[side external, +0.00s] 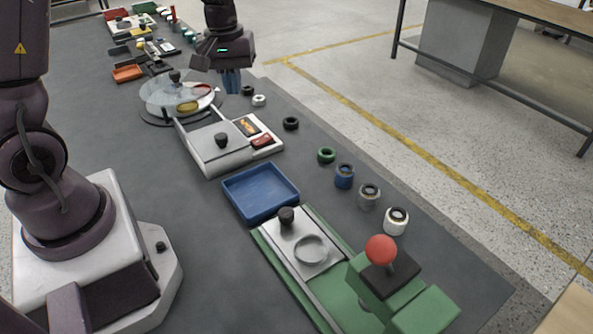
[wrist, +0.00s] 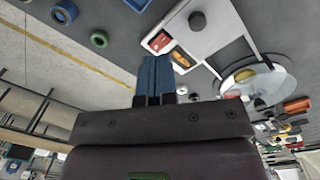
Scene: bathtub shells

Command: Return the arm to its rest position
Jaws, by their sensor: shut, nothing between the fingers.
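My gripper (side external: 231,82) hangs at the far right edge of the grey table, fingers down, in the side view. Its blue fingers are together and hold nothing. The gripper is apart from everything, beside the round clear-covered turntable (side external: 160,101).
A grey sliding-lid box (side external: 213,158), a blue tray (side external: 262,206) and a green fixture with a red ball knob (side external: 381,249) stand along the table. Several rings and cylinders, including a green ring (side external: 326,155), line the right edge. An orange tray (side external: 127,73) lies farther back.

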